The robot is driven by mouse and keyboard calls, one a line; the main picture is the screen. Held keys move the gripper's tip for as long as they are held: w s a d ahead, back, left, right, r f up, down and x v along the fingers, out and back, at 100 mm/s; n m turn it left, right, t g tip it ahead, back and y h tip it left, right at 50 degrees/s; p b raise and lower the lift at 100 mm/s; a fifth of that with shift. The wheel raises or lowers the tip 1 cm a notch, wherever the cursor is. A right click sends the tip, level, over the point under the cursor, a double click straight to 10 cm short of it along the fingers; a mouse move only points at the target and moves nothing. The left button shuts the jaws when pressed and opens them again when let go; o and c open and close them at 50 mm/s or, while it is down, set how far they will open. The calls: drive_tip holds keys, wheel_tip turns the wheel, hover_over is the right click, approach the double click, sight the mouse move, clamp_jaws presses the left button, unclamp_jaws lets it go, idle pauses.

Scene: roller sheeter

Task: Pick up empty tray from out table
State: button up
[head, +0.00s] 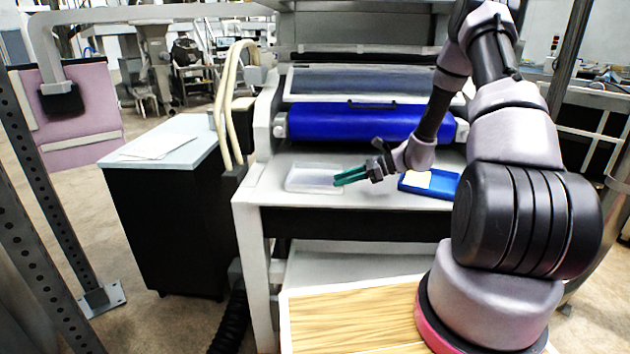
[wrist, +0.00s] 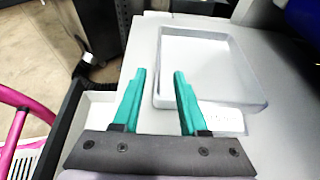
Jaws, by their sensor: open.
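The empty tray (head: 313,174) is a clear, whitish, shallow rectangular tray on the white table (head: 268,190) of the machine. In the wrist view the tray (wrist: 258,98) lies ahead and to the right, with nothing in it. My gripper (head: 337,181) has green fingers and is at the tray's right side in the head view.
A blue tray (head: 447,185) with a pale piece in it lies right of my gripper. The blue roller (head: 350,123) of the machine stands behind the table. A dark cabinet (head: 165,215) with papers on top is at the left, and pale hoses (head: 222,110) rise beside the machine.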

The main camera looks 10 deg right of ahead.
sight(319, 187)
drive_tip(key=x, duration=0.7)
drive_tip(key=shift+s+a+f, duration=0.15)
drive_tip(key=shift+a+f, duration=0.05)
drive_tip(key=shift+a, duration=0.15)
clamp_jaws()
idle(1.1)
